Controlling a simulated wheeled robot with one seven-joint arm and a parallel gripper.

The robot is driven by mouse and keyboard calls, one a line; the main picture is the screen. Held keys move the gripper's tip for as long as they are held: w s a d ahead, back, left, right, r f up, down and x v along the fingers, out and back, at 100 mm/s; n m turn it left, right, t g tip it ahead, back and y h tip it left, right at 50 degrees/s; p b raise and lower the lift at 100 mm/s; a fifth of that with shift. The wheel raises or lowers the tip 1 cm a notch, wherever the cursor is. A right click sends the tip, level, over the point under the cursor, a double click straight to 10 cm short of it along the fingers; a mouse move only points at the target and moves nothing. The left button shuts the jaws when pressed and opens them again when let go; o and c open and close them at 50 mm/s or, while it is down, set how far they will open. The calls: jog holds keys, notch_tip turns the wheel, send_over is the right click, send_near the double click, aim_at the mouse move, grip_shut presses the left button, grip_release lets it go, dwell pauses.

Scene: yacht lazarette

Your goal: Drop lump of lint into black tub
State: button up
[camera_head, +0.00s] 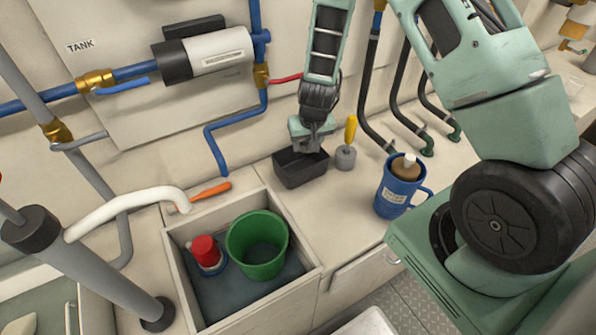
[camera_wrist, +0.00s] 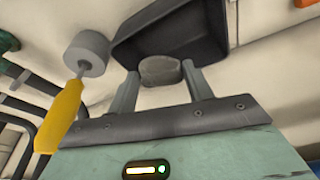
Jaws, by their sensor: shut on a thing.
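The black tub (camera_head: 299,173) stands on the pale counter, below the blue pipes. My gripper (camera_head: 311,146) is over the tub, pointing down, its fingers mostly hidden in the head view. In the wrist view my gripper (camera_wrist: 159,84) has its two fingers on either side of a grey lump of lint (camera_wrist: 160,70), shut on it. The lint shows in front of the black tub (camera_wrist: 185,20), at the tub's opening. Whether the lint touches the tub, I cannot tell. In the head view the lint is hidden by my gripper.
A grey cylinder with a yellow-handled tool (camera_head: 346,157) stands close right of the tub. A blue mug (camera_head: 394,192) stands further right. A recessed bin holds a green bucket (camera_head: 259,262) and a red-topped container (camera_head: 207,252). An orange-handled tool (camera_head: 211,191) lies left. Black hoses rise behind.

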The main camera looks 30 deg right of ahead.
notch_tip(320, 180, down, 2)
jog(key=shift+f+b, duration=0.2)
jog(key=shift+b, duration=0.45)
jog(key=o, duration=1.1)
jog(key=shift+r, duration=0.15)
jog(key=p+v, duration=0.2)
jog(key=v, duration=1.5)
jog(key=shift+s+p, duration=0.2)
jog(key=shift+p, duration=0.2)
